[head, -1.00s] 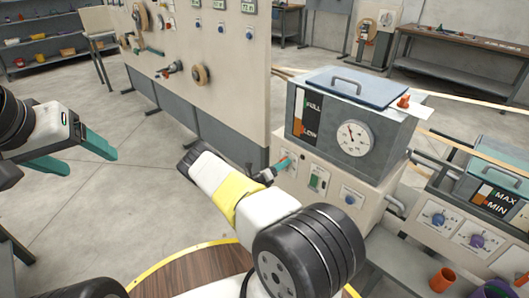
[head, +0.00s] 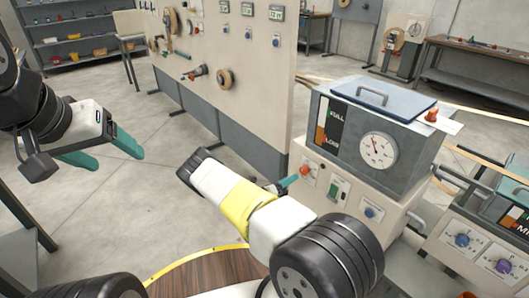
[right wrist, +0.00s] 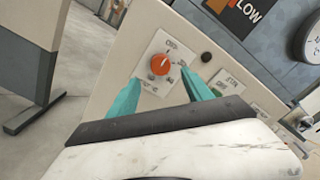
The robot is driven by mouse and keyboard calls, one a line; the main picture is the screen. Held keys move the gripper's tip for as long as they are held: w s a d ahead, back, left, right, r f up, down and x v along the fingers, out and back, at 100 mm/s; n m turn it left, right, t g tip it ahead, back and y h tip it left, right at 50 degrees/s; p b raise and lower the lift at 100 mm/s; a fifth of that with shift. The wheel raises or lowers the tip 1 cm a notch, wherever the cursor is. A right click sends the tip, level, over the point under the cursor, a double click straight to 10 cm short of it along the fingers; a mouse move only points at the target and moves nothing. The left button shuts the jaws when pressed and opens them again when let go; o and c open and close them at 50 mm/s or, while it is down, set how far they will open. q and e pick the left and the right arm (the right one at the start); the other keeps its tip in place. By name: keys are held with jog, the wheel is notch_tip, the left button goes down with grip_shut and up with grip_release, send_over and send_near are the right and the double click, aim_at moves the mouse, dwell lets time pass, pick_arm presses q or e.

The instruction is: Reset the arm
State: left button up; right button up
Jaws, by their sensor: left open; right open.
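My left gripper (head: 110,151) hangs open and empty at the left of the head view, its teal fingers apart over the floor. My right arm (head: 235,200), white with a yellow band, reaches to the front of a beige machine. My right gripper (right wrist: 161,78) is open, its two teal fingertips on either side of an orange knob (right wrist: 160,65) in the right wrist view, apart from it. The knob also shows in the head view (head: 305,171), just beyond the one visible teal finger. The other right finger is hidden there.
The machine carries a grey tank with a gauge (head: 379,151) and a blue lid (head: 383,96). A green switch (head: 335,190) and blue knob (head: 370,212) sit beside the orange knob. A tall panel (head: 265,90) stands behind. Open floor lies between it and my left gripper.

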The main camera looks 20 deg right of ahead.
jog(key=s+a+r+m+g+y, duration=0.1)
jog(key=s+r+m+g+y, duration=0.35)
jog(key=r+m, duration=0.55)
jog(key=s+a+r+m+g+y, duration=0.2)
jog(key=s+r+m+g+y, duration=0.25)
jog(key=r+m, duration=0.6)
jog(key=s+a+r+m+t+y, duration=0.4)
jog(key=s+a+r, duration=0.4)
jog(key=s+r, duration=0.3)
jog(key=s+a+r+m+t+y, duration=0.4)
jog(key=s+a+r, duration=0.4)
jog(key=s+r, duration=0.4)
notch_tip(320, 180, up, 4)
jog(key=shift+s+a+f+m+y, duration=0.15)
jog(key=shift+a+m+y, duration=0.2)
jog(key=shift+m+y, duration=0.75)
